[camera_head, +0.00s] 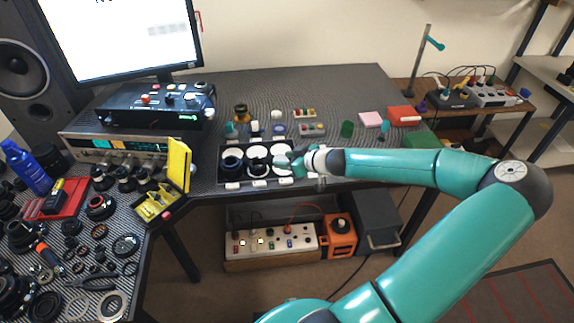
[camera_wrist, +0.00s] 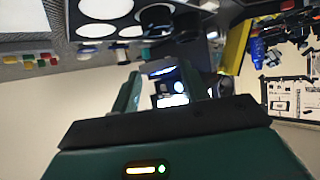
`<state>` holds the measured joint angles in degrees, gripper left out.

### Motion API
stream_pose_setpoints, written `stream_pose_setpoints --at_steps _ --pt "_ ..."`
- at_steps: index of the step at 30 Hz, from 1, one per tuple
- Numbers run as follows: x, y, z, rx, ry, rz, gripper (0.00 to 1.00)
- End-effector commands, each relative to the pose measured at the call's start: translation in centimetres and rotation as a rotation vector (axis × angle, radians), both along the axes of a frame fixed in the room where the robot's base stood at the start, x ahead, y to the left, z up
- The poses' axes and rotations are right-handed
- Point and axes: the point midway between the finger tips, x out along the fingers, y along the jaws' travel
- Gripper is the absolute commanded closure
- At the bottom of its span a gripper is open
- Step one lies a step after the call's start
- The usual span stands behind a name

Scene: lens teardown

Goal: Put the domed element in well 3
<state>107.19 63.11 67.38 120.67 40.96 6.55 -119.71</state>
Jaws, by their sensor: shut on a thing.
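A black tray (camera_head: 222,178) with round white wells lies along the front of the desk in the head view. A dark blue-rimmed ring (camera_head: 232,162) sits in its left well, and a dark piece (camera_head: 256,163) shows in the well beside it. The white wells (camera_wrist: 97,30) also show at the upper left of the wrist view. My gripper (camera_head: 291,161) is over the right part of the tray and partly hides the wells there. In the wrist view my gripper (camera_wrist: 162,76) is shut on a small shiny blue-white piece (camera_wrist: 162,71), apparently the domed element. Its full shape is hidden. I cannot read well numbers.
A yellow open case (camera_head: 178,165) stands left of the tray. Lens parts and tools crowd the left desk. A white socket box (camera_head: 270,243) is below.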

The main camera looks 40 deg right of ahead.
Motion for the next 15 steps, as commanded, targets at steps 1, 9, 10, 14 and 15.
stream_pose_setpoints --at_steps 1,9,10,14,15 --pt "0.9 -0.8 -0.5 -0.001 0.001 0.002 0.78" --pt "4.1 -4.1 -4.9 0.001 0.000 0.003 0.78" --pt "4.3 -4.4 -5.2 0.000 0.000 0.002 0.78" --pt "5.0 -5.1 -6.4 0.000 0.000 0.002 0.78" --pt "5.1 -5.3 -6.6 0.000 0.001 0.002 0.78"
